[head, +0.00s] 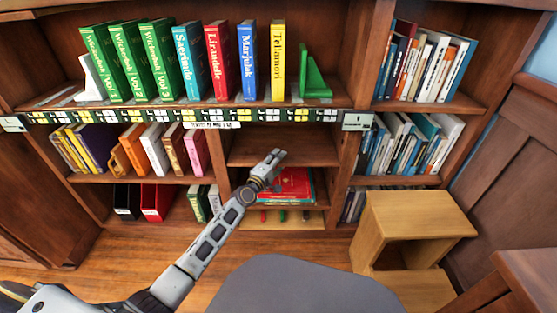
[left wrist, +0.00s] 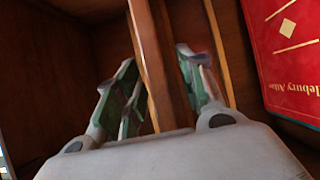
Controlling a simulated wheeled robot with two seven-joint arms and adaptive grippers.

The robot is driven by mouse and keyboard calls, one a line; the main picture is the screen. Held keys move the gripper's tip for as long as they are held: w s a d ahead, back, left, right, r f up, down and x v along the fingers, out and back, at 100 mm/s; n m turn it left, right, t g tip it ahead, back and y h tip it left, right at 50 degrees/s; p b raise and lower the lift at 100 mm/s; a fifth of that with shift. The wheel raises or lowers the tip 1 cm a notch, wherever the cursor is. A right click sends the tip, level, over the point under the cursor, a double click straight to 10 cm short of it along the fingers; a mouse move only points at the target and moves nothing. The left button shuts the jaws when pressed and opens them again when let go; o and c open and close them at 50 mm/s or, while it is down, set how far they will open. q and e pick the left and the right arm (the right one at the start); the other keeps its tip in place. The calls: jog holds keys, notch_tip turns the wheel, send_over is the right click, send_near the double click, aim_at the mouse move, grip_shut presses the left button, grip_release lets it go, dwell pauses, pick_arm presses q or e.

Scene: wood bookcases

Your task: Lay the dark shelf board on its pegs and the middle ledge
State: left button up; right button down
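The dark shelf board (head: 305,147) lies across the middle bay of the bookcase, under the labelled shelf, and looks roughly level. In the left wrist view the board (left wrist: 168,75) runs up the picture between the fingers. My left gripper (head: 278,155) is at the board's front edge, one finger on each face. The pegs and the middle ledge are hidden. My right gripper is not in view.
Red books (head: 293,186) lie flat below the board; a red cover (left wrist: 290,50) is close in the left wrist view. Upright books fill the neighbouring bays. A green bookend (head: 314,78) stands above. A wooden step stool (head: 420,213) stands at the right front.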

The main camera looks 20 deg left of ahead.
pick_arm(q)
jog(key=v, duration=1.1)
jog(key=shift+s+r, duration=0.15)
jog(key=shift+s, duration=0.1)
dwell(0.3)
jog(key=shift+a, duration=0.2)
dwell(1.0)
